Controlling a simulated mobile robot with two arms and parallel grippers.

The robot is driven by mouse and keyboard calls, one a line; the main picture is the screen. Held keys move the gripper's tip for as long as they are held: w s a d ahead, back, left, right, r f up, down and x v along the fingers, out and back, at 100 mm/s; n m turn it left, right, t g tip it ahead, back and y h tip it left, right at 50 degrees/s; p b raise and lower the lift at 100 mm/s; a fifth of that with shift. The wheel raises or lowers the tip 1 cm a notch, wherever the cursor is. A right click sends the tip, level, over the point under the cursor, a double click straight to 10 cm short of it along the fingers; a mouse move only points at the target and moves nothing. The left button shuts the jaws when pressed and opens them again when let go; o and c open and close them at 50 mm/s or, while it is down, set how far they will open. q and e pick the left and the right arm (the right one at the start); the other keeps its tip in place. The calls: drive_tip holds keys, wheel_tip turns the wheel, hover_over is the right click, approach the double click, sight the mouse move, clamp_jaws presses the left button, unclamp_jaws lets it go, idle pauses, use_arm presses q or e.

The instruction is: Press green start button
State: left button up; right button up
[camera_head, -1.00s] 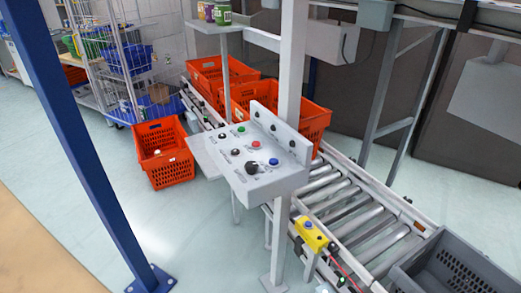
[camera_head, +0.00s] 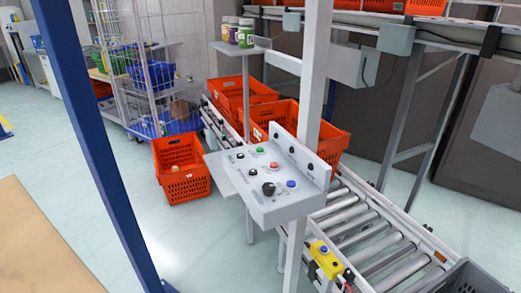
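A grey control panel (camera_head: 285,206) is fixed to a pale post in the middle of the head view. The green start button (camera_head: 260,149) is near the upper edge of its sloped face. A red button (camera_head: 274,165), a blue button (camera_head: 291,183) and a large black knob (camera_head: 268,188) sit on the same face, with smaller black controls beside them. Neither of my grippers shows in the view, and nothing touches the panel.
A blue post (camera_head: 92,135) stands at the left. A roller conveyor (camera_head: 365,235) runs behind the panel and carries orange totes (camera_head: 335,145). Another orange tote (camera_head: 181,183) is on the floor. A yellow box with a blue button (camera_head: 325,259) is at the conveyor's side.

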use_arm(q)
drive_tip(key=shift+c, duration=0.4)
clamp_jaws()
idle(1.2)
